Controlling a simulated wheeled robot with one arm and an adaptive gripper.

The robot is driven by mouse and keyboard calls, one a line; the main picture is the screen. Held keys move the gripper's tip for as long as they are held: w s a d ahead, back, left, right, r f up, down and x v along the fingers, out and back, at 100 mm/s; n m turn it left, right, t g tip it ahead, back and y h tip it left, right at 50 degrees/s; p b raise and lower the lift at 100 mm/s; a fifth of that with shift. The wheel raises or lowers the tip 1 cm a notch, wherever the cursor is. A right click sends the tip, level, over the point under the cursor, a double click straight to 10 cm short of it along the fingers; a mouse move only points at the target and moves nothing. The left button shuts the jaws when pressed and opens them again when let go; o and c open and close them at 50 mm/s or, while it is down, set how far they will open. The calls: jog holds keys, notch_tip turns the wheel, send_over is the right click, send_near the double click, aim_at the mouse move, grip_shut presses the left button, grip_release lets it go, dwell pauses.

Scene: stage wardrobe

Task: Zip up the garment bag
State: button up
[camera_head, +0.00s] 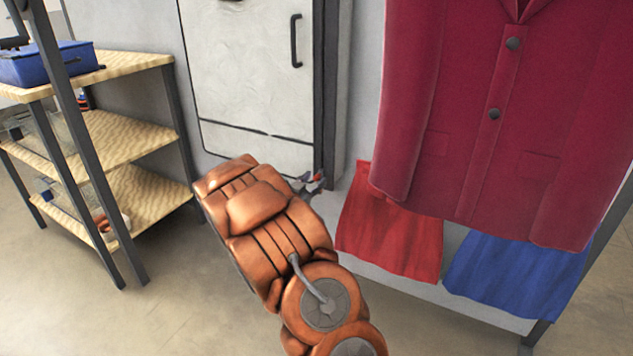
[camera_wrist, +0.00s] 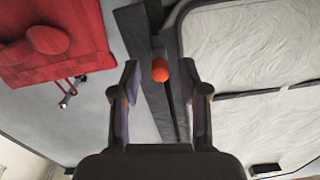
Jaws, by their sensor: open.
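The garment bag (camera_head: 250,70) hangs upright at the back, a pale panel with dark piping and a dark handle (camera_head: 296,40). A dark strip, perhaps the zip, runs along its right side. In the wrist view the pale bag (camera_wrist: 255,45) fills the right, with dark strips beside it. A small orange-red ball (camera_wrist: 160,70), perhaps the zip pull, shows at the strips. My gripper (camera_head: 312,184) is low by the bag's lower right corner. In the wrist view my gripper (camera_wrist: 160,78) is open, with the ball appearing between its fingertips; contact cannot be told.
A maroon jacket (camera_head: 470,110) hangs at right, with red cloth (camera_head: 390,230) and blue cloth (camera_head: 515,275) below it. A wooden shelf unit (camera_head: 120,135) stands at left, with a blue case (camera_head: 45,62) on top. Floor between shelf and arm is clear.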

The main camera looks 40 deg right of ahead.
jog(key=shift+x, duration=1.05)
jog(key=shift+c, duration=0.4)
grip_shut()
